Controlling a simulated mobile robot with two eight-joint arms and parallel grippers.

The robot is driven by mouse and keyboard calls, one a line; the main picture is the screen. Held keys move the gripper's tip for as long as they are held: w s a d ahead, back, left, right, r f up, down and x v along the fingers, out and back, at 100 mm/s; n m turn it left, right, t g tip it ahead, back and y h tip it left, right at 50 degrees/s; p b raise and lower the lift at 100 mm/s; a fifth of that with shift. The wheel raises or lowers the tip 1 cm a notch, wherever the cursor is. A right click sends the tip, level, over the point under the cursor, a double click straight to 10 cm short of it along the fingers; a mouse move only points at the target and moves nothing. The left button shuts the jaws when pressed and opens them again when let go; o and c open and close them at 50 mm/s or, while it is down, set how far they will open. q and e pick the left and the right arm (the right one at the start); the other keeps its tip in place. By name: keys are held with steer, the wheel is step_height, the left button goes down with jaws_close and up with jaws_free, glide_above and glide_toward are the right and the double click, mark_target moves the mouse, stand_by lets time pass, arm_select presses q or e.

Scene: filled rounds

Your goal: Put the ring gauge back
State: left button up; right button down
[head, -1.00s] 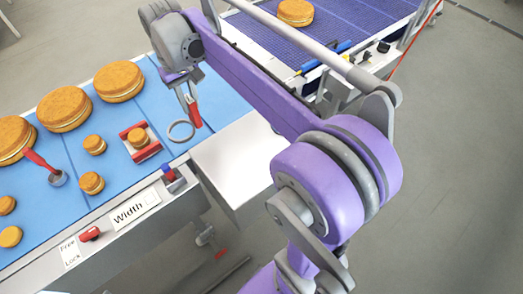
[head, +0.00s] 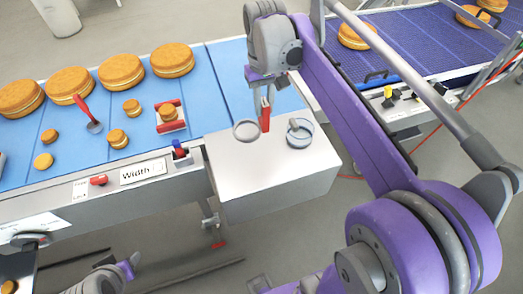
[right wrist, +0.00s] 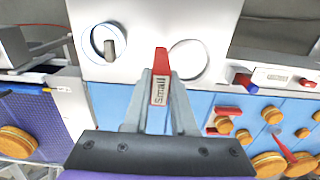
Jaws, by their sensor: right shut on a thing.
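The ring gauge is a thin pale ring (head: 246,130) with a red handle (head: 265,119). The handle (right wrist: 160,82) reads "Small" in the right wrist view, where the ring (right wrist: 188,59) is beside its tip. My right gripper (head: 262,98) is shut on the handle and holds the gauge over the white box top (head: 270,180); I cannot tell whether the ring touches it. To the right, a round blue-rimmed piece (head: 299,143) with a grey peg inside stands on the box. A purple and grey part of mine, perhaps the left gripper (head: 128,266), shows at the lower left; its fingers are unclear.
The blue belt (head: 75,150) holds several filled rounds (head: 172,60), a red holder (head: 170,128) with one round and a red-handled tool (head: 85,105). A "Width" sign (head: 142,172) and a red-blue knob (head: 179,149) sit along its front edge. A dark blue belt (head: 400,40) lies behind right.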

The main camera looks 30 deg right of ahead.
mark_target(263, 120)
step_height(263, 120, down, 5)
steer(key=shift+w+a+f, duration=0.1)
steer(key=shift+f, duration=2.3)
steer(key=shift+f, duration=0.2)
steer(key=c, duration=0.7)
jaws_free()
steer(key=shift+c, duration=0.2)
